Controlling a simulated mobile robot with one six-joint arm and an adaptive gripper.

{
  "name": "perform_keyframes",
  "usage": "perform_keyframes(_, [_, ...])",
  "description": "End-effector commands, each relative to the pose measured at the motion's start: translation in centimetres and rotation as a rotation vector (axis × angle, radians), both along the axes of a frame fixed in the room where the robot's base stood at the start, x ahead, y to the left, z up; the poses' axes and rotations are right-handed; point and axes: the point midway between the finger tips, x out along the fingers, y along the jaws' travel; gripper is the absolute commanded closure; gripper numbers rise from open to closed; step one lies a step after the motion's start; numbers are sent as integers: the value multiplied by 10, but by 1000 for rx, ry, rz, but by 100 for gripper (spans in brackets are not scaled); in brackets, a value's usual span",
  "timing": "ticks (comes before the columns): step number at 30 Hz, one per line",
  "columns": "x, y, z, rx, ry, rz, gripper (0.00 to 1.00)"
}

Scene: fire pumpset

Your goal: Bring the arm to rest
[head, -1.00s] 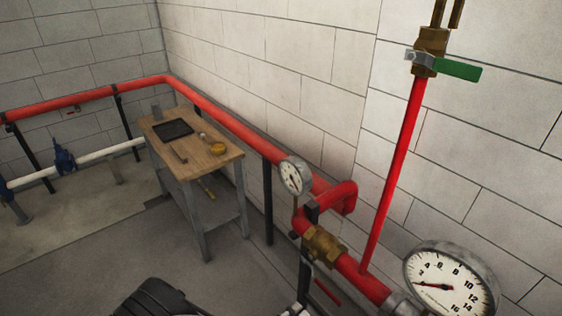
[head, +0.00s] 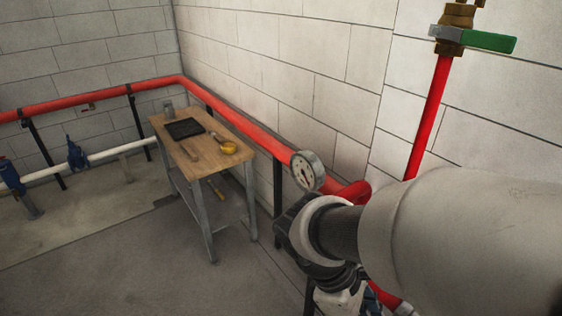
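My arm comes in from the right edge in the head view. A thick pale link and a dark joint end in a black wrist near the bottom middle. Below the wrist, a light metal and black part that looks like my gripper (head: 342,298) is cut off by the bottom edge. Its fingertips cannot be made out, so whether it is open or shut does not show. The arm covers much of the lower right pipework.
A wooden-topped workbench (head: 188,163) holds a dark tray (head: 185,128), a yellow tape-like item (head: 229,147) and a grey cup. A gauge (head: 307,170) stands close behind my wrist. A red riser (head: 428,118) carries a green-handled valve (head: 475,39). Floor left of the arm is clear.

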Motion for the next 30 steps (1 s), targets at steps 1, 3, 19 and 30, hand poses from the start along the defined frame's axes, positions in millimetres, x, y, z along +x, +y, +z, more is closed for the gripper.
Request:
perform_keyframes(1, [-6, -3, 6, 59, -91, -116, 64])
perform_keyframes(3, [-13, -3, 14, 138, -204, -271, 64])
perform_keyframes(19, [-36, 5, 56, 567, -738, -1029, 64])
perform_keyframes(30, [-37, 6, 57, 572, -742, -1038, 64])
